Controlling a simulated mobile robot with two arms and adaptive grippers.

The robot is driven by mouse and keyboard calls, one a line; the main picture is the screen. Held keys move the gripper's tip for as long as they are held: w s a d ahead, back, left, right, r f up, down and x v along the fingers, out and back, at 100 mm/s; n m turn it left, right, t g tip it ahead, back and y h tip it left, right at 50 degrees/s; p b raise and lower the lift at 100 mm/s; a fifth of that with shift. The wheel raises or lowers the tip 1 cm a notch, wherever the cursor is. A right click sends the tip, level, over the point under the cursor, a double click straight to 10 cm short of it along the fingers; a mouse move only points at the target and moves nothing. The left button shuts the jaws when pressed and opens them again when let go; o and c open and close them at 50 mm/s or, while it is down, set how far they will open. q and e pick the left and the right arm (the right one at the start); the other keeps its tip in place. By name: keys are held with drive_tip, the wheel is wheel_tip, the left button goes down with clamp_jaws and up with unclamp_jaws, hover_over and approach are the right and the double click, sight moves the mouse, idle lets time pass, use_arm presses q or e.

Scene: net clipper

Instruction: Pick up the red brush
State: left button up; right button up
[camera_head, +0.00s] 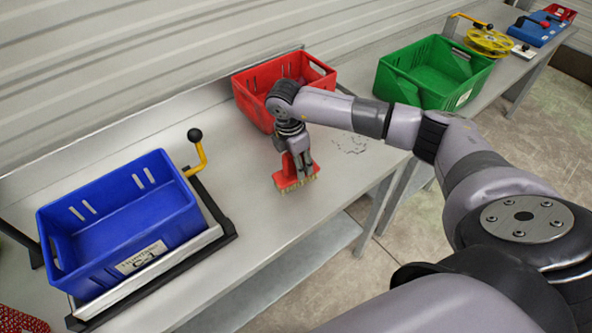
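The red brush (284,182) with pale bristles is on the grey metal table, near its front edge, between the blue and red crates. Its red handle part stands up beside and partly behind my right gripper's fingers. My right gripper (302,169) points down at the brush from above, with its fingers at the handle. The fingers look close together, but I cannot tell whether they are closed on the handle. I cannot tell whether the bristles touch the table. My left gripper is not in view.
A blue crate (57,222) sits on a tilted stand with a yellow lever (199,155) at the left. A red crate (322,81) is behind my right gripper. A green crate (407,88) and a yellow reel (489,41) stand farther right. The table between the blue crate and brush is clear.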

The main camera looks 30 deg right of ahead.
clamp_jaws()
idle(0.3)
drive_tip(key=shift+r, duration=0.15)
idle(0.3)
wheel_tip(320, 180, up, 14)
drive_tip(key=b, duration=0.4)
drive_tip(key=shift+w, duration=0.1)
drive_tip(key=shift+r+p, duration=0.5)
drive_tip(key=shift+r, duration=2.45)
drive_tip(key=c, duration=0.6)
unclamp_jaws()
clamp_jaws()
